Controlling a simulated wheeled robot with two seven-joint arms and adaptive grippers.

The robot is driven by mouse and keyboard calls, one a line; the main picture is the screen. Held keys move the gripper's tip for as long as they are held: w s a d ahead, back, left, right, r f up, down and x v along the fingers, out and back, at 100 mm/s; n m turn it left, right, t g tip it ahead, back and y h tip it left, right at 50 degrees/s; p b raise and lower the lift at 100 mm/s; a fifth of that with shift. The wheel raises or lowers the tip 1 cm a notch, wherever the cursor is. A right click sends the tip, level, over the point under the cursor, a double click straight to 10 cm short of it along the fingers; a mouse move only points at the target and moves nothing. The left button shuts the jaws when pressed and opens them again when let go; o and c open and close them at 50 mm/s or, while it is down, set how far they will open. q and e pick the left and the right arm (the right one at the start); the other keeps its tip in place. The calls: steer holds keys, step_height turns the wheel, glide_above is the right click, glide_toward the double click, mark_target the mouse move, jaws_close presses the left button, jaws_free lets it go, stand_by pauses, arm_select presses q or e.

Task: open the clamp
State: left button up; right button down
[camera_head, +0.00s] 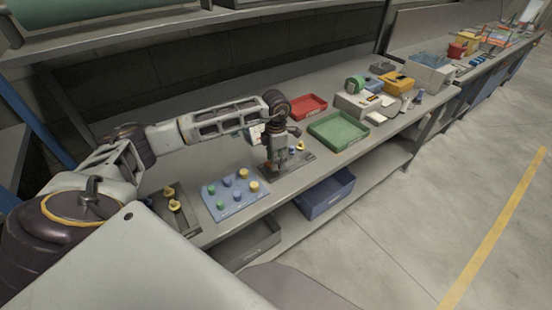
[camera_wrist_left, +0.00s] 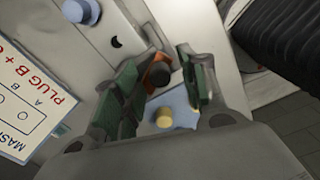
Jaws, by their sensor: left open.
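My left gripper (camera_head: 277,170) points down over a dark plate (camera_head: 301,161) on the bench. Its two green-padded fingers are open in the left wrist view (camera_wrist_left: 165,95). An orange part with a dark round end (camera_wrist_left: 157,74) shows between the fingers; it may be the clamp's handle, but I cannot tell. The fingers do not visibly close on it. In the head view the gripper hides much of the plate, and the clamp cannot be made out clearly. My right gripper is not in view.
A blue board (camera_head: 233,206) with yellow, blue and green pegs lies to the left. A dark plate with yellow knobs (camera_head: 173,205) is farther left. A green tray (camera_head: 338,131) and a red tray (camera_head: 307,107) stand beyond. A printed sign (camera_wrist_left: 27,103) lies beside the gripper.

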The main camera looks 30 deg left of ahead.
arm_select(q)
steer(key=shift+f, duration=0.1)
jaws_close()
stand_by(0.3)
